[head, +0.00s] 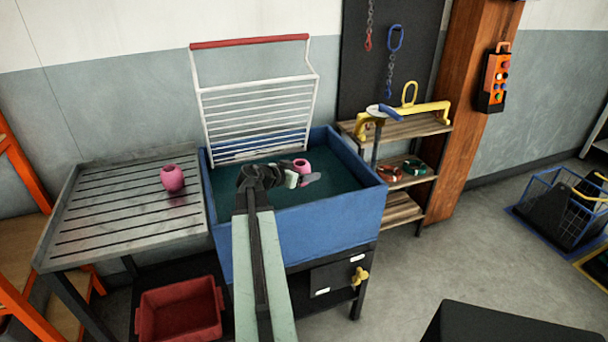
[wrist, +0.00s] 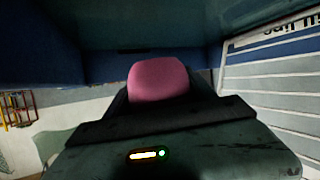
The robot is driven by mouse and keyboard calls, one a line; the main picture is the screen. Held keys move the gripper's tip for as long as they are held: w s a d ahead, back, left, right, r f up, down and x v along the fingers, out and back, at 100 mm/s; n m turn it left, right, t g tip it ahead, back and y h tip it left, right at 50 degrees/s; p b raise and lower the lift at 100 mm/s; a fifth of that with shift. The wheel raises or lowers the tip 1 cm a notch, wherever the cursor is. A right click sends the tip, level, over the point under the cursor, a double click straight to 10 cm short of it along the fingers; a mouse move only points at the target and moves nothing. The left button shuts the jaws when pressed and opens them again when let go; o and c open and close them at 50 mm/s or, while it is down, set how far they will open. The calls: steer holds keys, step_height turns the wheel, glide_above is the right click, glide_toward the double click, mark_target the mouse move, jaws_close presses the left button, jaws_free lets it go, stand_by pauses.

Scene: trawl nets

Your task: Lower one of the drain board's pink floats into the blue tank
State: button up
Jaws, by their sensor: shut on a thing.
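A pink float (head: 172,179) stands on the slatted metal drain board (head: 110,222). The blue tank (head: 300,228), with dark teal water inside, stands to the right of the board. My gripper (head: 302,176) is over the tank's opening, inside its rim as seen from the head. It is shut on a second pink float (head: 301,165), partly hidden behind the jaw. In the wrist view this held float (wrist: 158,79) shows beyond the dark jaw edge, with blue tank wall behind. I cannot tell whether it touches the water.
A white wire rack (head: 258,100) with a red top bar rises at the tank's back. A wooden shelf (head: 405,128) with a yellow bar stands close right. A red crate (head: 180,310) sits below the board.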

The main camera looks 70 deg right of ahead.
step_height(320, 180, down, 5)
steer(key=b, duration=0.4)
steer(key=shift+f, duration=0.15)
steer(key=o, duration=1.7)
